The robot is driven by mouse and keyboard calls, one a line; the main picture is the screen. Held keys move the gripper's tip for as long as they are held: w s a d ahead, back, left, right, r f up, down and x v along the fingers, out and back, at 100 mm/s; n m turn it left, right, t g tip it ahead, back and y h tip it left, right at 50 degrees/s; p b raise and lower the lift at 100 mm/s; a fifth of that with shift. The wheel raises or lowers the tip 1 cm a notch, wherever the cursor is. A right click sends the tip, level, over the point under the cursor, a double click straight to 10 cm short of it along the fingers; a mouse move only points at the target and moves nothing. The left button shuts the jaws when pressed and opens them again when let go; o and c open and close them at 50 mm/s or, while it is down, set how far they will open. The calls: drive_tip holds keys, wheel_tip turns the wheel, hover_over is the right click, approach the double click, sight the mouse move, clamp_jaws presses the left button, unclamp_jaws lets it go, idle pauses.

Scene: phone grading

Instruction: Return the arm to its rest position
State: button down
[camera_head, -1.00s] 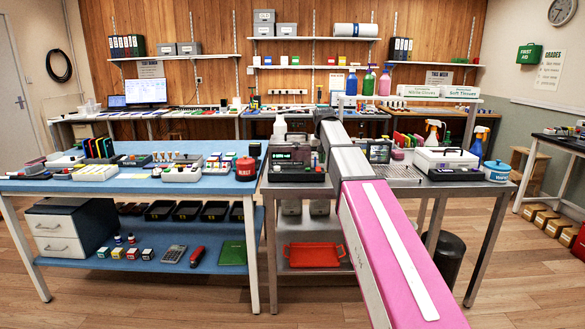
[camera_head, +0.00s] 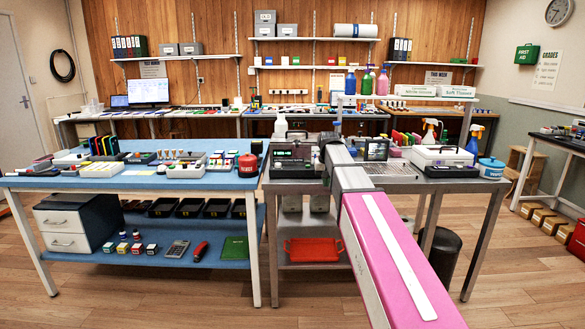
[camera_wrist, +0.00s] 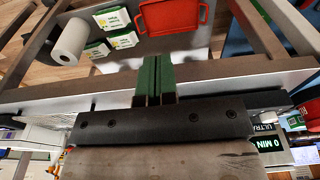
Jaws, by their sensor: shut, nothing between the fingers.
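My arm (camera_head: 392,262), pink with a white strip, reaches from the lower right of the head view to the front of the grey metal bench (camera_head: 462,187). My gripper cannot be made out in the head view. In the wrist view my gripper (camera_wrist: 154,78) shows two green fingers pressed together with nothing between them. They lie across the bench's front edge in that picture, apart from the red tray (camera_wrist: 172,16) beyond.
A black device with a lit screen (camera_head: 292,160) stands left of my arm, a white-lidded box (camera_head: 442,158) and a blue pot (camera_head: 491,169) to the right. The blue table (camera_head: 120,183) carries many small items. Below are a red tray (camera_head: 314,250) and a bin (camera_head: 440,252).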

drive_tip(key=s+d+f, duration=0.2)
drive_tip(key=s+f, duration=1.1)
drive_tip(key=f, duration=0.1)
drive_tip(key=s+d+f+g, duration=0.1)
drive_tip(key=s+d+f, duration=0.2)
drive_tip(key=s+f, duration=1.1)
drive_tip(key=shift+d+f, duration=0.3)
drive_tip(key=shift+f, duration=0.2)
drive_tip(key=shift+s, duration=0.1)
